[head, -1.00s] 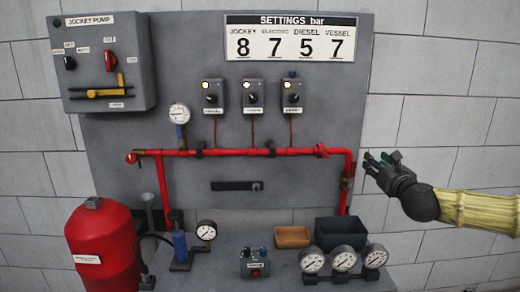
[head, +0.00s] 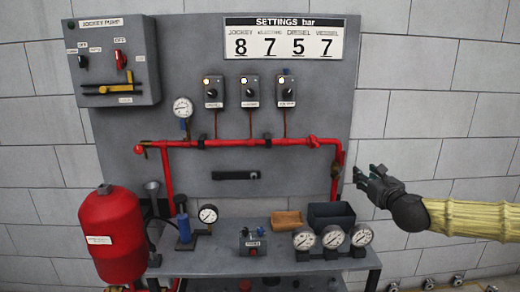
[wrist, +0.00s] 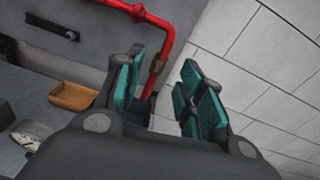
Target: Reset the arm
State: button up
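My gripper (head: 368,176) is at the right of the head view, level with the lower part of the red pipe and in front of the grey brick wall. My arm (head: 465,216) in its pale yellow sleeve reaches in from the right edge. In the wrist view, the two teal-padded fingers of my gripper (wrist: 160,100) stand apart with a gap between them. Nothing is held between them.
The grey panel with red pipe (head: 240,143) is left of my gripper. A bench (head: 275,262) below carries gauges (head: 332,237), a dark bin (head: 331,215) and a wooden tray (head: 287,219). A red tank (head: 112,235) stands left. Right of the panel is bare wall (head: 450,120).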

jog(key=s+a+f+n+g+y, duration=0.1)
jog(key=s+a+f+n+g, duration=0.2)
jog(key=a+f, duration=0.45)
jog(key=s+a+f+n+g+y, duration=0.1)
jog(key=s+a+f+n+y, duration=0.3)
jog(key=f, duration=0.7)
jog(key=s+a+f+n+g+h, duration=0.1)
jog(key=s+a+f+n+g, duration=0.35)
jog(key=f, duration=0.45)
jog(key=s+a+f+n+g+h, duration=0.1)
jog(key=s+a+f+n, duration=0.2)
jog(key=s+f+n, duration=0.35)
jog(key=s+d+f+n+g+h+p, duration=0.1)
jog(key=s+f+n+g, duration=0.4)
jog(key=s+f, duration=1)
jog(key=s+d+f+n+g+h, duration=0.1)
jog(key=s+d+n, duration=0.3)
jog(key=s, duration=0.5)
jog(key=s+d+f+n+g+h, duration=0.1)
jog(key=s+d+f+n+h, duration=0.1)
jog(key=s+n, duration=0.4)
jog(key=s+d+f, duration=0.1)
jog(key=s, duration=0.3)
jog(key=shift+d+f+g, duration=0.25)
jog(key=shift+d+g, duration=0.1)
jog(key=shift+d, duration=0.05)
